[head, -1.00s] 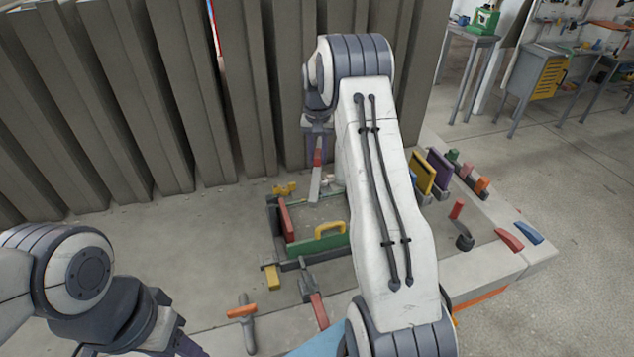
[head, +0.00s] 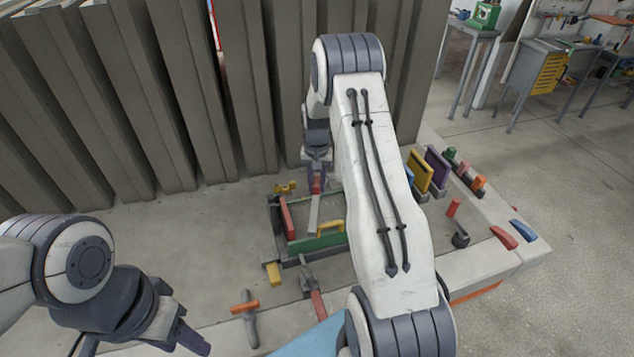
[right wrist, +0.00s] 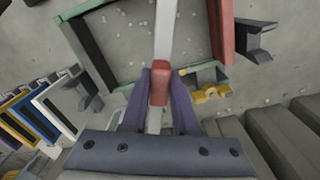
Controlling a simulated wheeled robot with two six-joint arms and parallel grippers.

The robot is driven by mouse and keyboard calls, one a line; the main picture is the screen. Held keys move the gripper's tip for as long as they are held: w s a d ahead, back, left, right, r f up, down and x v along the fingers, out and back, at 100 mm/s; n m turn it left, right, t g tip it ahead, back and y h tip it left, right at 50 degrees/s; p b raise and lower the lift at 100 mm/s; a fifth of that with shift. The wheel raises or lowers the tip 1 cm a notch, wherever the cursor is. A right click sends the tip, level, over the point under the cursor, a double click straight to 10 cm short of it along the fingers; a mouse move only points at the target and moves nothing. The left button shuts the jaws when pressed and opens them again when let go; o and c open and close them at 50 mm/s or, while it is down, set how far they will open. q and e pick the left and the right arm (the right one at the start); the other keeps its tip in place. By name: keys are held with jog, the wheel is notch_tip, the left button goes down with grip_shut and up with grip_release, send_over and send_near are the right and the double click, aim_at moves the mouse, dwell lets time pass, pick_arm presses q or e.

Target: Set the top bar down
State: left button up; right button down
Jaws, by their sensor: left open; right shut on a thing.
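The top bar, a pale grey bar (head: 314,213) with a red grip, is held by my right gripper (head: 317,180) over the mould (head: 274,227). In the right wrist view the purple fingers (right wrist: 158,95) are shut around its red grip (right wrist: 159,84), and the bar runs across the mould's interior. I cannot tell whether it touches the mould. The mould has a red side (head: 287,218) and a green side (head: 316,243) with a yellow handle (head: 331,227). My right arm hides its right part. My left gripper (head: 196,342) is open and empty at lower left.
Yellow (head: 419,172) and purple (head: 438,166) panels stand in a rack at right, near small coloured blocks. A clamp with a red handle (head: 315,293) and an orange-handled tool (head: 244,308) lie in front of the mould. Grey ribbed panels (head: 170,100) stand behind. Bare floor lies left.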

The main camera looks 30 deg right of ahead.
jog(key=shift+f, duration=0.15)
jog(key=c, duration=0.7)
grip_release()
